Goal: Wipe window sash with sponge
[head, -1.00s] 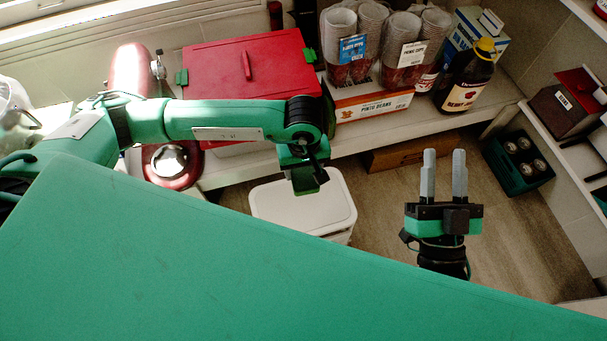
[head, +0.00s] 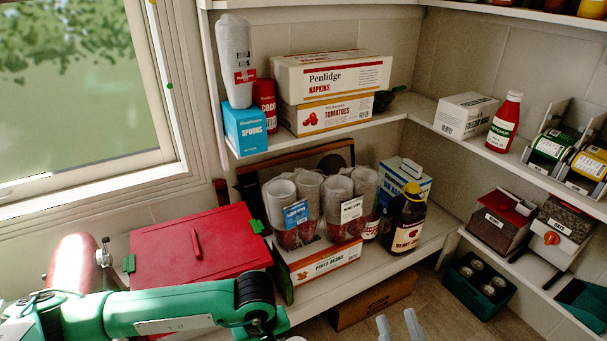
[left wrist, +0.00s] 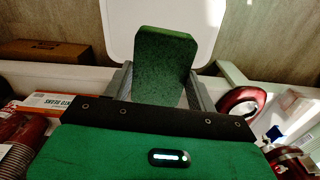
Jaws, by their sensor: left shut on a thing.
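The window (head: 75,85) fills the upper left of the head view, and its pale sash (head: 158,105) runs down its right side and along the bottom. Small green spots show near the sash's right edge. The sponge (left wrist: 165,60), a dark green block, stands between the fingers of my left gripper (left wrist: 162,90) in the left wrist view. That gripper is shut on it. In the head view my left arm crosses the lower left, below the window; its gripper and the sponge are out of frame. My right gripper (head: 398,327) shows only its two fingertips at the bottom edge, apart and empty.
A red box (head: 215,240) and a red cylinder-shaped appliance (head: 75,262) stand below the window. Cups (head: 310,200), a dark bottle (head: 403,222) and boxes crowd the shelves to the right.

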